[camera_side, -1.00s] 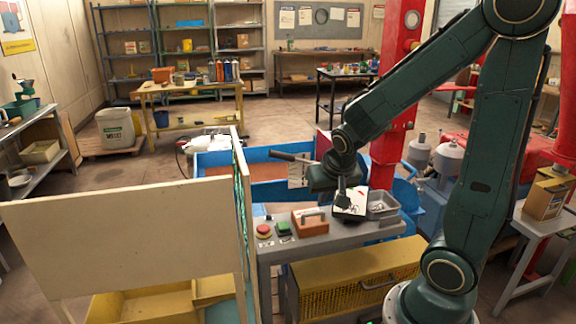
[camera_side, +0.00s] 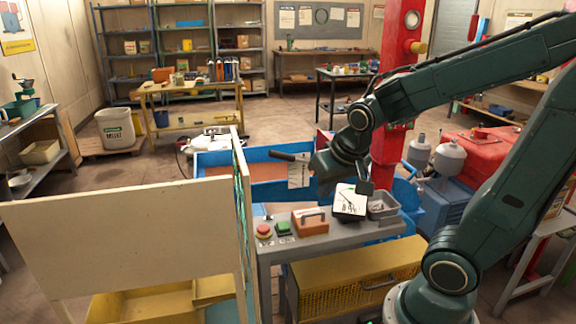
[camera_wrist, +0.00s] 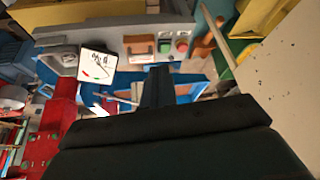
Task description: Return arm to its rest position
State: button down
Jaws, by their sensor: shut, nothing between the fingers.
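My dark green arm is raised above the grey workbench (camera_side: 330,240). My gripper (camera_side: 366,188) hangs at the end of the wrist, in front of the red post and above the bench's back edge. In the wrist view its dark fingers (camera_wrist: 158,85) are together with nothing seen between them. It appears apart from the things on the bench; the exact gap cannot be told from the side view.
A red post (camera_side: 387,160) rises behind. A beige board (camera_side: 130,240) stands left.

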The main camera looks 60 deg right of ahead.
jog(key=s+a+r+n+t+y, duration=0.1)
jog(key=s+a+r+n+y, duration=0.1)
jog(key=s+a+r+n, duration=0.4)
jog(key=shift+s+a+r, duration=0.2)
jog(key=shift+s+a, duration=0.65)
jog(key=shift+s, duration=0.1)
